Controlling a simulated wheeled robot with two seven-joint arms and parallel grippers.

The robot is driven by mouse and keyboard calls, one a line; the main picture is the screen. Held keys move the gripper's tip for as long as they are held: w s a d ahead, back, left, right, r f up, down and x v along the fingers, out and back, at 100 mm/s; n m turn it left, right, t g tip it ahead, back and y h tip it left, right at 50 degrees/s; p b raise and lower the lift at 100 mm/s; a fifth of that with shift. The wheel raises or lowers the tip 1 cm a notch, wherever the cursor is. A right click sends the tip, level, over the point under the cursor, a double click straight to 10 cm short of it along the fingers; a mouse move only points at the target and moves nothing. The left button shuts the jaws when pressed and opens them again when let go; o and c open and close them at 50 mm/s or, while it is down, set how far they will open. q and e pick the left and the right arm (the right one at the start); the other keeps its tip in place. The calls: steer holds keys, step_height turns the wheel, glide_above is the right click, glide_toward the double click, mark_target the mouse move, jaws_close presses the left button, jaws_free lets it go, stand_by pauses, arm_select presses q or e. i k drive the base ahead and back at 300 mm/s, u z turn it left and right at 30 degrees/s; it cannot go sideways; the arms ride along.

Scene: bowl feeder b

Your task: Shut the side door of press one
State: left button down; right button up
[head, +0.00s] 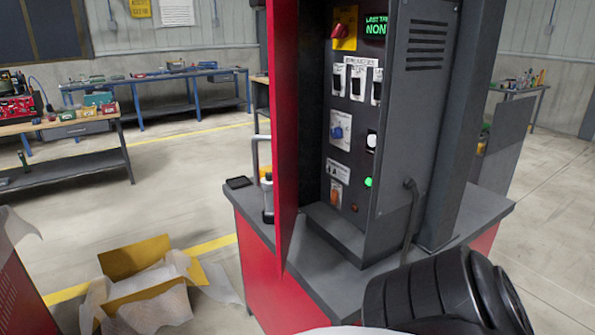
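Press one, as far as I can tell, is the machine in the middle: a dark grey control cabinet (418,100) on a grey-topped red base (262,262). A tall red panel (284,130), which looks like the side door, stands out at the cabinet's left side, at an angle to the control face (352,150). It appears open, with a dark inner face beside the controls. Its hinge is not clear. Neither gripper is in view. A black arm link (435,292), likely of my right arm, is at the bottom right, in front of the base.
A bottle (267,198) and a flat black item (239,182) sit on the base top, left of the red panel. A cable (411,205) hangs on the cabinet's right side. An open carton (140,280) with paper lies on the floor at left. Workbenches (75,142) stand behind.

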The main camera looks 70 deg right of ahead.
mark_target(281, 16)
steer(key=i, duration=1.85)
steer(key=z, duration=4.9)
